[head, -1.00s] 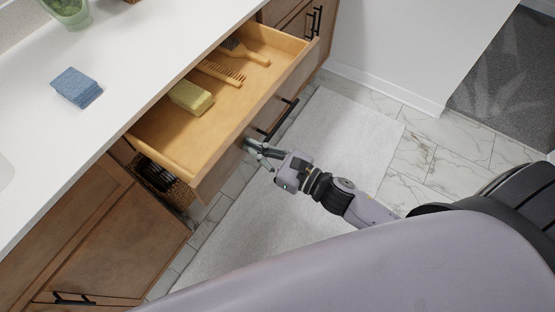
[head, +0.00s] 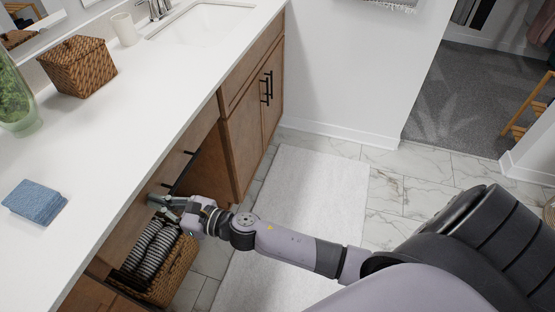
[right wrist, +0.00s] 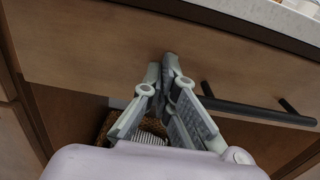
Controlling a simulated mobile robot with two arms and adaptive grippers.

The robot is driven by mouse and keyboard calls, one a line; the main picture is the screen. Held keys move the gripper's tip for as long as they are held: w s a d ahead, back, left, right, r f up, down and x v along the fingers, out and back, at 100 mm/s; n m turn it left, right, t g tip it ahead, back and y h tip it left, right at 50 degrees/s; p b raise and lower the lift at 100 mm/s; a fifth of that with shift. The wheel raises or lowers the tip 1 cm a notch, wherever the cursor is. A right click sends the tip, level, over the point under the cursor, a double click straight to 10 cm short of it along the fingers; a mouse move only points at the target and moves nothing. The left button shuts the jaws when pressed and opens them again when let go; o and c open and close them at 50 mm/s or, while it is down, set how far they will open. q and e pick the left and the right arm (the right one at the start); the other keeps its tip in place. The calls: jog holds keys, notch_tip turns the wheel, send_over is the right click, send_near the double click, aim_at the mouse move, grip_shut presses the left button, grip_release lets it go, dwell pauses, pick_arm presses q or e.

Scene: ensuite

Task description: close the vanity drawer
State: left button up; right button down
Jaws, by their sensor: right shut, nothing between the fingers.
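The vanity drawer's wooden front (head: 130,222) sits under the white counter edge, and its interior no longer shows. Whether it is fully flush is hard to tell. The front fills the upper part of the right wrist view (right wrist: 90,45), with its black bar handle (right wrist: 258,111) at the right. My right gripper (head: 155,202) is shut and empty. Its fingertips (right wrist: 164,66) are at the drawer front, left of the handle, seemingly touching it. My left gripper is not in view.
Below the drawer, a wicker basket (head: 174,272) holds striped rolled towels. The counter (head: 120,130) bears a blue cloth (head: 35,202), a woven box (head: 78,66) and a cup. A white rug (head: 315,195) lies on clear floor.

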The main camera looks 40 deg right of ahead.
jog(key=shift+w+a+r, duration=0.15)
jog(key=shift+w+a, duration=0.05)
jog(key=shift+w, duration=0.05)
jog(key=shift+r, duration=0.15)
dwell(0.3)
